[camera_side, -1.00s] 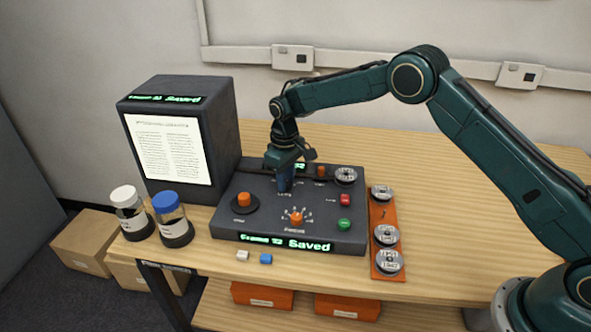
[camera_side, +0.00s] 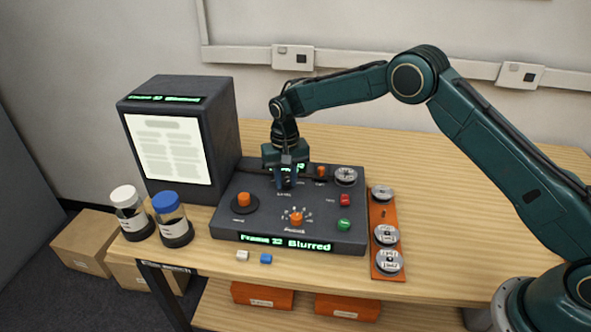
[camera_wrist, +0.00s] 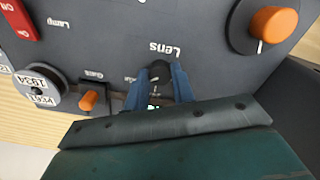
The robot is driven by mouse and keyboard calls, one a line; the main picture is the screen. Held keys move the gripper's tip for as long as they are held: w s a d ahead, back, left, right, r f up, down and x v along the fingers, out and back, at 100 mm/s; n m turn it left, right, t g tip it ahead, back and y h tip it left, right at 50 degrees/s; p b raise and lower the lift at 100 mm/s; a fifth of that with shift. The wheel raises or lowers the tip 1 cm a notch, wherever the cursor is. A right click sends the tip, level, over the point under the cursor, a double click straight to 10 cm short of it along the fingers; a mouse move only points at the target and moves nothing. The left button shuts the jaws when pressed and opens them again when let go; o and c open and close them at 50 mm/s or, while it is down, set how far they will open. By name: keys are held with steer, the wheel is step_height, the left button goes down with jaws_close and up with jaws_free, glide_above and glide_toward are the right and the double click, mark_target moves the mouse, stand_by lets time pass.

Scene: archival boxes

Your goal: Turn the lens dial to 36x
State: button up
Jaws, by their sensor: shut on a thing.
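The lens dial (camera_wrist: 160,73) is a small dark knob with a white pointer line, beside the printed word "Lens" in the wrist view. My gripper (camera_wrist: 158,82) has its two blue fingers shut on the dial, one on each side. In the side view my gripper (camera_side: 287,182) stands over the back middle of the dark control panel (camera_side: 225,211) and hides the dial. The scale marks around the dial are too small or covered to read. The front display (camera_side: 287,243) reads "Frame 22 Blurred", and the reader screen (camera_side: 168,150) shows a blurred page.
Reels lie on an orange tray (camera_side: 375,212). Two capped jars (camera_side: 173,225) stand left.

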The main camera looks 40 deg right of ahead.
mark_target(286, 182)
steer(key=shift+w, duration=0.1)
stand_by(0.3)
steer(key=o, duration=1)
steer(key=shift+r, duration=0.1)
step_height(286, 182, up, 14)
stand_by(0.4)
